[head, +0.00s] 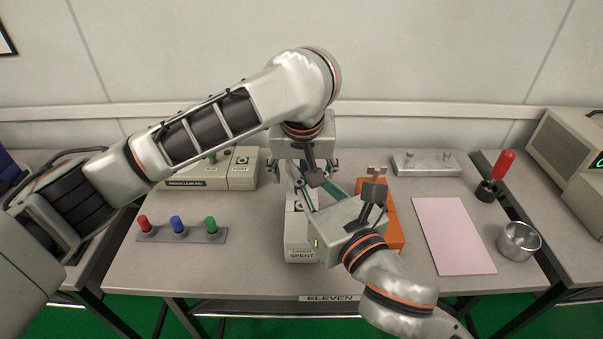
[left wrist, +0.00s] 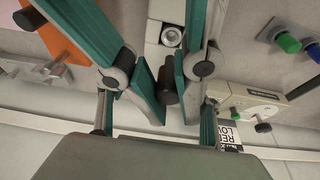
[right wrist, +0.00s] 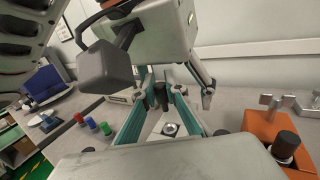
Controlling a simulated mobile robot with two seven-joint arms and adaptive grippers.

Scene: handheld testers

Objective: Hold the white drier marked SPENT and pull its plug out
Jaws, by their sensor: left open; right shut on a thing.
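The white drier marked SPENT (head: 300,240) stands on the bench near its front edge. My right gripper (head: 309,199) is shut on its body, with teal fingers on both sides of it in the right wrist view (right wrist: 163,112). A metal-ringed round opening (right wrist: 170,129) shows on its top. A black cylinder (left wrist: 168,82) that looks like the plug is between the fingers of my open left gripper (left wrist: 170,97), seen apart from the ring. I cannot tell whether the fingers touch it. My arms hide the drier's far end in the head view.
An orange drier (head: 394,241) with a black plug (right wrist: 286,144) stands close on the right. A pink sheet (head: 452,235), metal cup (head: 519,241) and red-handled tool (head: 503,165) lie further right. Coloured knobs on a strip (head: 181,236) and a leak tester (head: 241,172) are left.

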